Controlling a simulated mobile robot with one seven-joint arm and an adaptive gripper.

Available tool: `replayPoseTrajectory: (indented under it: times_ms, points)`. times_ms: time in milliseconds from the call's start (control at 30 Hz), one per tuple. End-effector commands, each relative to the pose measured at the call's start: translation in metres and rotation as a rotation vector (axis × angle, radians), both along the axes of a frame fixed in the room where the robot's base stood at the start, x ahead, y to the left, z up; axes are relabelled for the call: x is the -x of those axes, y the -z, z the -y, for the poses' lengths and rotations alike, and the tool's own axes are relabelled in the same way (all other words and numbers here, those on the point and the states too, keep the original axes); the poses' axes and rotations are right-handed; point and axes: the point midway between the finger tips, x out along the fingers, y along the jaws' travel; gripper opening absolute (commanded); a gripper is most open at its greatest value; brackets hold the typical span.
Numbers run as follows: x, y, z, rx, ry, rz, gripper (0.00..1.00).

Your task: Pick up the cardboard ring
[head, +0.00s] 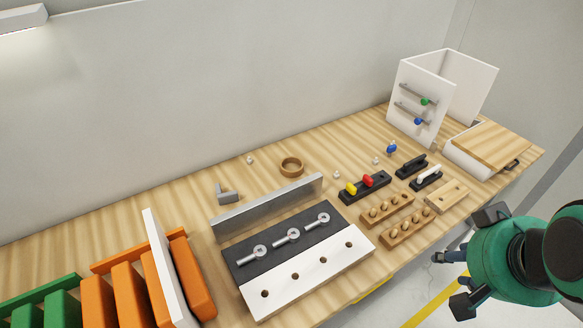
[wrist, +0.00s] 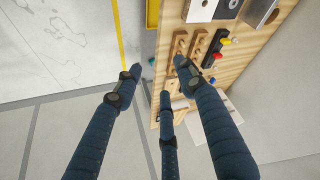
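The cardboard ring (head: 292,167) is a brown, round, open band. In the head view it lies on the wooden table (head: 190,205) near the back, behind the grey metal upright of the black and white fixture. My gripper (head: 449,281) is at the lower right of the head view, in front of the table and well apart from the ring. In the wrist view my gripper (wrist: 148,85) has its dark blue fingers spread wide with nothing between them. The ring cannot be made out in the wrist view.
The fixture (head: 300,255) with eye bolts stands in front of the ring. A small grey bracket (head: 228,194) lies left of it. Wooden peg blocks (head: 408,226) and a black holder (head: 364,187) stand to the right. White box (head: 420,95) at far right; orange panels (head: 130,290) at left.

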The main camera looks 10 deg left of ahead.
Motion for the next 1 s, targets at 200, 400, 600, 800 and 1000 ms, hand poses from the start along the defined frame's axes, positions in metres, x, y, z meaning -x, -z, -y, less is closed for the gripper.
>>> replayPoseTrajectory:
  times_ms: [200,400,600,800,1000]
  points:
    - [0.0,0.0,0.0,0.0,0.0,0.0,0.58]
    - [0.0,0.0,0.0,0.0,0.0,0.0,0.91]
    - [0.0,0.0,0.0,0.0,0.0,0.0,0.91]
    - [-0.003,-0.003,-0.001,-0.001,-0.003,-0.002,0.91]
    - [-0.021,-0.017,-0.006,-0.002,-0.016,-0.019,0.91]
